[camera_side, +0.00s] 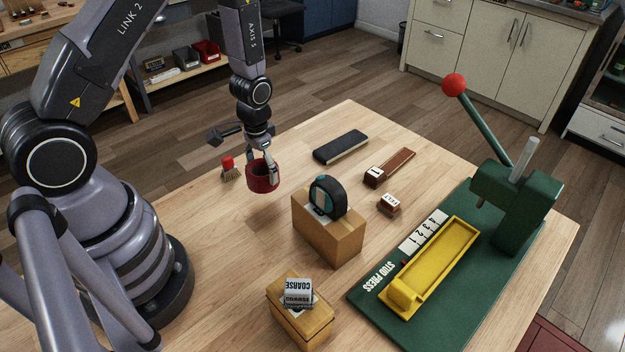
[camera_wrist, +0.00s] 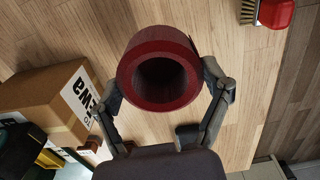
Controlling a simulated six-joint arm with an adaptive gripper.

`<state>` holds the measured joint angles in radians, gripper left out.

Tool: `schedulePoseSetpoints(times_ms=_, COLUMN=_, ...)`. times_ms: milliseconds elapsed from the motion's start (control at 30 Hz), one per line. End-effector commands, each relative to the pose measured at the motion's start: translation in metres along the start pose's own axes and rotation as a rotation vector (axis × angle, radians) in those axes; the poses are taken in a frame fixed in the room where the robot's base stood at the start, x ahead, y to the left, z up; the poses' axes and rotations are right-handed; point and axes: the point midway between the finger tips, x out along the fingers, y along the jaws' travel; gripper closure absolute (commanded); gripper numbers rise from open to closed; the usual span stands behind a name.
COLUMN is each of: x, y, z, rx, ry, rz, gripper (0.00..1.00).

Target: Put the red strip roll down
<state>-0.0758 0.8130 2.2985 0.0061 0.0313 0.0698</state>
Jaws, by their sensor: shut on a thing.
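The red strip roll (camera_side: 262,178) is a dark red hollow cylinder. My gripper (camera_side: 268,160) is shut on it and holds it over the wooden table, left of the cardboard box with the black roll. A soft shadow lies on the table under the roll, and it seems a little above the surface. In the wrist view the roll (camera_wrist: 160,70) sits between the two fingers of my gripper (camera_wrist: 165,85), its round opening facing the camera. Whether its lower edge touches the table is not clear there.
A cardboard box (camera_side: 327,234) with a black and teal roll (camera_side: 328,197) on it stands close right. A red-handled brush (camera_side: 229,170) lies left. A second box (camera_side: 298,322) with coarse blocks is in front. The green stud press (camera_side: 510,205) stands right. Bare table lies left of the boxes.

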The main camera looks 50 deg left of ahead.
Motion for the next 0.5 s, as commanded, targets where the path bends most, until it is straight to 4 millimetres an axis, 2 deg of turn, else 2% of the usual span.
schedulePoseSetpoints(times_ms=300, x=0.042, y=-0.001, z=0.000, rx=-0.001, ry=-0.002, rz=0.000, gripper=0.59)
schedulePoseSetpoints(times_ms=500, x=0.050, y=-0.001, z=-0.001, rx=-0.001, ry=0.001, rz=0.000, gripper=0.59)
